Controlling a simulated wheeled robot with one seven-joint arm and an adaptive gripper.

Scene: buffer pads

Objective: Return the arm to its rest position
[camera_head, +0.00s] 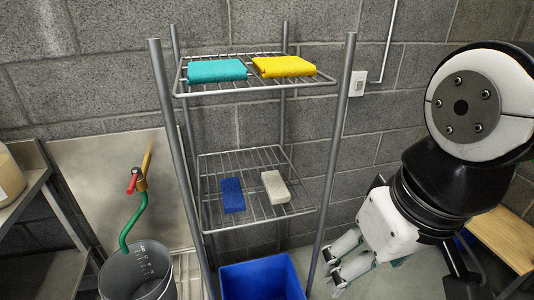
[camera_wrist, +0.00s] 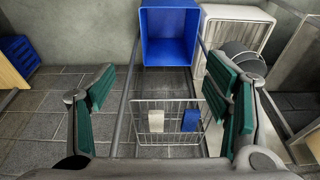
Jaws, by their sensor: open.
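My gripper (camera_wrist: 165,110) is open and empty, its green-padded fingers spread wide in the wrist view. In the head view my gripper (camera_head: 343,262) is at the lower right, right of the wire shelf rack (camera_head: 163,105). The upper shelf holds a teal pad (camera_head: 217,71) and a yellow pad (camera_head: 284,66) side by side. The lower shelf holds a blue pad (camera_head: 232,195) and a pale grey pad (camera_head: 275,187). The grey pad (camera_wrist: 156,121) and blue pad (camera_wrist: 190,120) also show between the fingers in the wrist view, apart from them.
A blue bin (camera_head: 262,280) stands on the floor under the rack. A grey bucket (camera_head: 138,272) stands at the left, below a green hose with a red handle (camera_head: 134,180). A wooden bench (camera_head: 503,240) is at the right. A block wall (camera_head: 110,60) closes the back.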

